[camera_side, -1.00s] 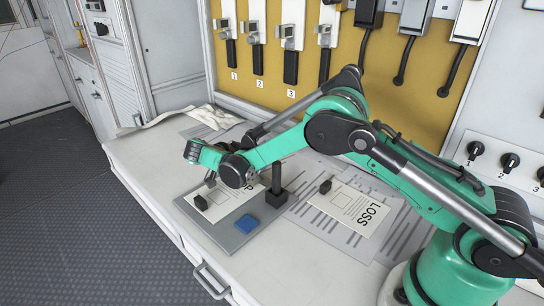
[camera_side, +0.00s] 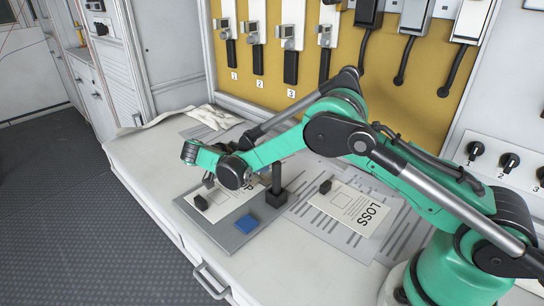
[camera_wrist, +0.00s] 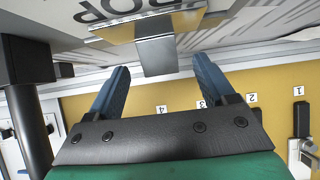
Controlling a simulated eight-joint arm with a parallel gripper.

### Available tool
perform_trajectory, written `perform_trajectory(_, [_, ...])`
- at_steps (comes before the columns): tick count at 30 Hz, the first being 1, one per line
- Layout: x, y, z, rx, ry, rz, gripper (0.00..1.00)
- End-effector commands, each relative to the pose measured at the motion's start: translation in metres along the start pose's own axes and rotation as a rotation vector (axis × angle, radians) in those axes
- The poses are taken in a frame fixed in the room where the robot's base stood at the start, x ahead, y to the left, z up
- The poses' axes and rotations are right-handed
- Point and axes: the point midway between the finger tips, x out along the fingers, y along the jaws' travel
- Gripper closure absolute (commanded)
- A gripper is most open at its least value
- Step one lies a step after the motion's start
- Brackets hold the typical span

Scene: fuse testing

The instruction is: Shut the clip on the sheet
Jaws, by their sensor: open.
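A sheet (camera_side: 230,203) with large black letters, partly hidden by my arm, lies on a grey board (camera_side: 212,240). In the wrist view the sheet's printed letters (camera_wrist: 105,10) show upside down at the top. A grey metal clip (camera_wrist: 155,45) with a flat tab stands out between my finger tips in the wrist view. My gripper (camera_wrist: 160,68) is open, with one blue finger on each side of the tab and gaps visible. In the side view my gripper (camera_side: 208,181) is low over the sheet, partly hidden by my wrist. I cannot tell whether the clip touches the sheet.
A black post (camera_side: 277,190) stands on the board beside my arm. A LOSS sheet (camera_side: 350,210) lies to the right. A yellow panel (camera_side: 265,80) with switches stands behind.

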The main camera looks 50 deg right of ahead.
Motion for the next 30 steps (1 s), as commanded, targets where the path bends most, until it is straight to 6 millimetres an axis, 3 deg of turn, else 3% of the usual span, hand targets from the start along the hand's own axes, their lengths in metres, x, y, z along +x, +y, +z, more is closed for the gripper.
perform_trajectory(9, [-0.045,0.000,0.000,-0.001,0.000,-0.002,0.24])
perform_trajectory(22, [-0.052,0.000,-0.002,-0.009,-0.006,-0.002,0.24])
perform_trajectory(26, [-0.056,0.002,-0.015,-0.094,-0.056,-0.027,0.24])
perform_trajectory(30, [-0.066,0.012,-0.041,-0.289,-0.170,-0.105,0.24])
